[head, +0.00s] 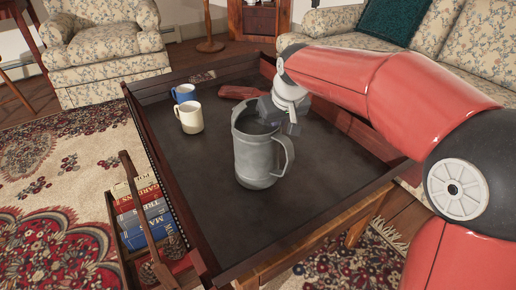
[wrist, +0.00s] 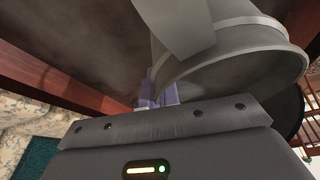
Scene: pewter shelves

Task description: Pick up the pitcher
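The pitcher (head: 256,158) is a grey metal jug standing upright on the dark table top (head: 212,205), with its handle to the right. My gripper (head: 279,119) reaches down from the right to the pitcher's rim, near the top of the handle. In the wrist view, the pitcher (wrist: 235,65) fills the upper right, with its wide rim close to the gripper body. Bluish-purple finger parts of my gripper (wrist: 157,92) show beside the rim. The pitcher partly hides the fingers, so I cannot tell their gap or whether they touch it.
A blue mug (head: 184,93) and a cream mug (head: 190,117) stand left of the pitcher. A reddish-brown object (head: 238,92) lies behind it. A raised wooden edge (head: 172,190) surrounds the table. Books (head: 143,208) sit in a side rack. The front of the table top is clear.

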